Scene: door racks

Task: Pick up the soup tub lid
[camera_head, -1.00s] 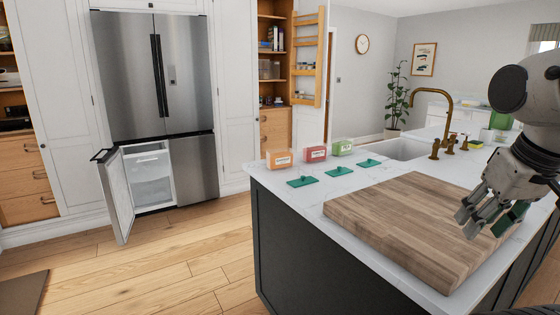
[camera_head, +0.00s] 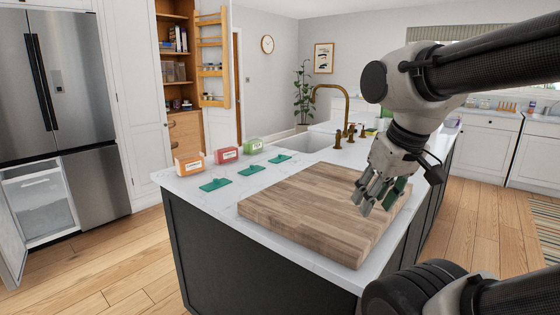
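Three flat teal lids lie on the white countertop: a front one (camera_head: 215,185), a middle one (camera_head: 251,170) and a back one (camera_head: 280,158). Beside them stand an orange-labelled tub (camera_head: 190,162), a red tub (camera_head: 227,155) and a green tub (camera_head: 253,146). The labels are too small to read, so I cannot tell which lid belongs to the soup tub. My gripper (camera_head: 377,205) is above the right part of the wooden board, fingers pointing down and apart, well to the right of the lids. A dark green patch shows at its fingers; I cannot tell what it is.
A thick wooden cutting board (camera_head: 310,215) covers much of the island top. A brass tap (camera_head: 345,110) and sink (camera_head: 305,144) stand behind it. The freezer door (camera_head: 10,235) is open at far left. Wooden floor (camera_head: 110,270) is clear left of the island.

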